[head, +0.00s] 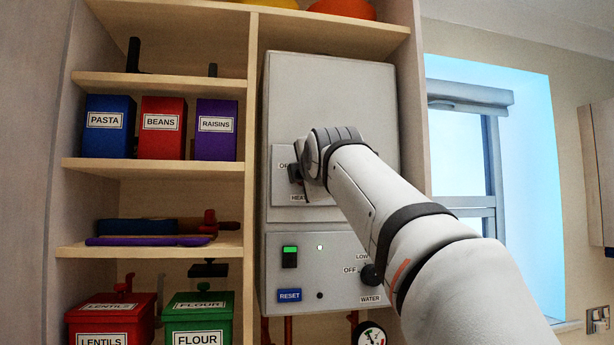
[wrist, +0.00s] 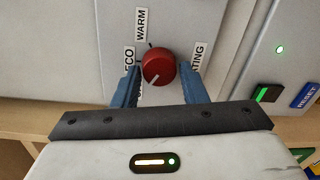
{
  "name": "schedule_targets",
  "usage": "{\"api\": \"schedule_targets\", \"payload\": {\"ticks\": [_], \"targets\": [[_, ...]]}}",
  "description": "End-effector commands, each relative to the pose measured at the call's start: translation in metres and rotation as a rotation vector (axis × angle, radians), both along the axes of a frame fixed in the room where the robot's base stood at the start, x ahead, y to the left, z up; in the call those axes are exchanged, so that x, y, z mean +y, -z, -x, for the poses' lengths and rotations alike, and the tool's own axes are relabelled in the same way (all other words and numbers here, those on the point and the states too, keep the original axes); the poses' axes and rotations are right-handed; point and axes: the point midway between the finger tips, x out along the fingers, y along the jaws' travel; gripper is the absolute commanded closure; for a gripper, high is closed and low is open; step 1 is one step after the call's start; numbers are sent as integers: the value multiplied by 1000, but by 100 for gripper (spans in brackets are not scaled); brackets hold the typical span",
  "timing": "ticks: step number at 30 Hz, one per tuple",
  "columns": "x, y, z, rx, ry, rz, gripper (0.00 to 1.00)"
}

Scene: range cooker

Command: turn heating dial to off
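The red round heating dial (wrist: 158,67) is in the middle of the wrist view, on a grey panel. Its white line points to the lower left, towards a label mostly hidden by my left finger. The ECO label (wrist: 129,59) is left of the dial and the WARM label (wrist: 142,23) is above it. My gripper (wrist: 159,78) has its two blue fingers on either side of the dial, very close to it. I cannot tell whether they touch it. In the head view my gripper (head: 297,173) is at the upper panel and the dial is hidden.
Below is a lower panel with a black water dial (head: 371,275), a blue reset button (head: 289,295) and a green-lit switch (head: 290,257). My forearm passes in front of the boiler's right side. Shelves with boxes (head: 162,128) stand left; a window (head: 458,155) is right.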

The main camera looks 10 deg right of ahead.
Motion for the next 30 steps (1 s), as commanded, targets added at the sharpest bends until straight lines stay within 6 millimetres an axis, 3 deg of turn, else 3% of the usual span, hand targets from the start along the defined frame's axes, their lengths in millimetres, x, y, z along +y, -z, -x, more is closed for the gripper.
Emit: {"api": "schedule_targets", "payload": {"ticks": [6, 14, 24, 30], "targets": [[0, 0, 0, -1, 0, -1, 45], [0, 0, 3, -2, 0, -1, 45], [2, -1, 56, -3, -2, -1, 45], [2, -3, 75, -1, -1, 0, 45]]}}
